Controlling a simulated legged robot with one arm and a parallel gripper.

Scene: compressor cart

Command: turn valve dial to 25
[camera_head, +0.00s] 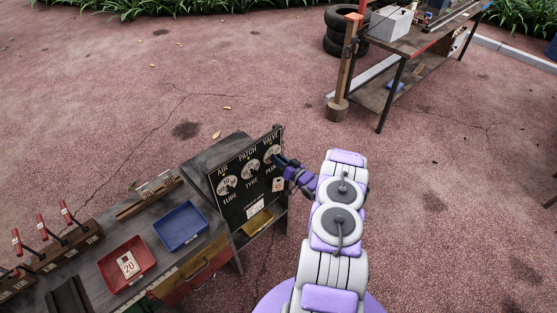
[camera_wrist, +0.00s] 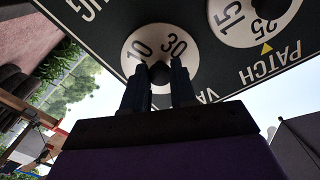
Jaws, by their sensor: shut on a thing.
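The valve dial (camera_head: 271,153) is the rightmost of three white dials on a black panel (camera_head: 237,203). In the wrist view the valve dial (camera_wrist: 157,42) shows 10 and 30 near its far edge. The rest of its numbers and any pointer are hidden by my fingers. My gripper (camera_head: 280,160) is at this dial. In the wrist view my gripper (camera_wrist: 160,75) has its two fingers on either side of the dark centre knob, shut on it.
The patch dial (camera_wrist: 232,18) is beside it, with 25 by a yellow pointer. The air dial (camera_head: 227,185) is farther left. A bench holds a blue tray (camera_head: 181,226) and a red tray (camera_head: 121,268) with a 20 card. Open paving lies to the right.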

